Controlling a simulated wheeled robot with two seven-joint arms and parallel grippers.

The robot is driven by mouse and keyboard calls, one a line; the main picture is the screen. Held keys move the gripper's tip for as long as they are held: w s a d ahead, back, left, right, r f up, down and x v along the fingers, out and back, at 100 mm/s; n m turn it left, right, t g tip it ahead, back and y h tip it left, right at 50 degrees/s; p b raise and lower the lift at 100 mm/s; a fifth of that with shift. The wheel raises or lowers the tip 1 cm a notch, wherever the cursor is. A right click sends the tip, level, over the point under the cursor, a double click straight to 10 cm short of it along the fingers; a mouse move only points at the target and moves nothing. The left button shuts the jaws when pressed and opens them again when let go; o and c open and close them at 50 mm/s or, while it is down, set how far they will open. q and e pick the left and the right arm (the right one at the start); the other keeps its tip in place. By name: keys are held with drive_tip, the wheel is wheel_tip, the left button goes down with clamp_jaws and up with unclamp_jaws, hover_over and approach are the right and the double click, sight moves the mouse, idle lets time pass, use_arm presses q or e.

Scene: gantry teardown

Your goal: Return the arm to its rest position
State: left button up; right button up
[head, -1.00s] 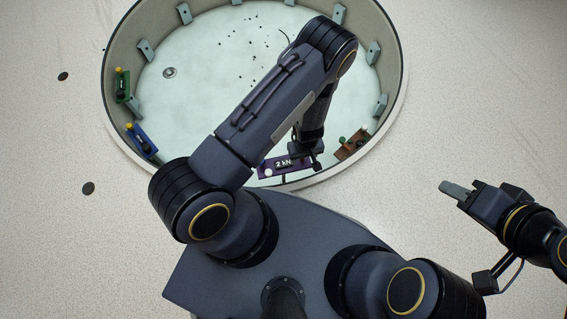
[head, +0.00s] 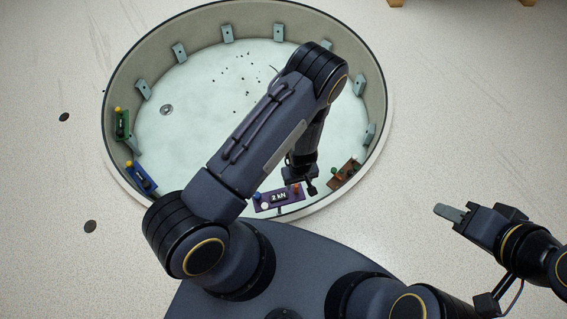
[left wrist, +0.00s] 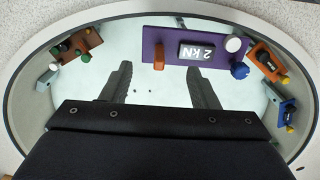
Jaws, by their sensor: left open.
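My left arm reaches over a round, pale-floored pit (head: 383,100). My left gripper (head: 308,186) hangs at the pit's near side, just above and right of a purple panel (head: 264,206) with a "2 kN" display. In the left wrist view, the two dark fingers of my left gripper (left wrist: 160,85) stand wide apart with nothing between them. That view also shows the purple panel (left wrist: 152,37) with orange, white and blue knobs beyond the fingers. My right gripper (head: 475,220) is outside the pit at the right, with a light grey piece at its tip; its opening is unclear.
A green panel (head: 121,124) and a blue panel (head: 141,178) stand at the pit's left wall, a brown one (head: 344,174) at the right. Grey brackets line the wall. Small dark specks lie on the pit floor. The speckled floor (head: 480,110) around is mostly clear.

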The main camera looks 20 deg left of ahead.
use_arm(q)
drive_tip(key=w+a+r+m+t+h, duration=0.1)
drive_tip(key=w+r+h, duration=0.15)
drive_tip(key=r, duration=1.35)
drive_tip(key=w+a+r+m+t+h, duration=0.1)
drive_tip(key=r+t+h, duration=0.15)
drive_tip(key=r, duration=1.25)
drive_tip(key=s+a+r+m+t, duration=0.1)
drive_tip(key=s+a+r, duration=0.25)
drive_tip(key=s, duration=0.25)
drive_tip(key=s+a+r+m+y, duration=0.1)
drive_tip(key=s+a+r, duration=0.1)
drive_tip(key=s+r, duration=0.35)
drive_tip(key=s+a+r+m+t, duration=0.1)
drive_tip(key=s+a+r+m, duration=0.2)
drive_tip(key=s, duration=0.4)
wheel_tip(320, 180, up, 29)
drive_tip(key=n+p, duration=0.1)
drive_tip(key=p, duration=2.6)
drive_tip(key=shift+d+p, duration=0.2)
drive_tip(key=shift+p, duration=0.1)
drive_tip(key=shift+f, duration=0.1)
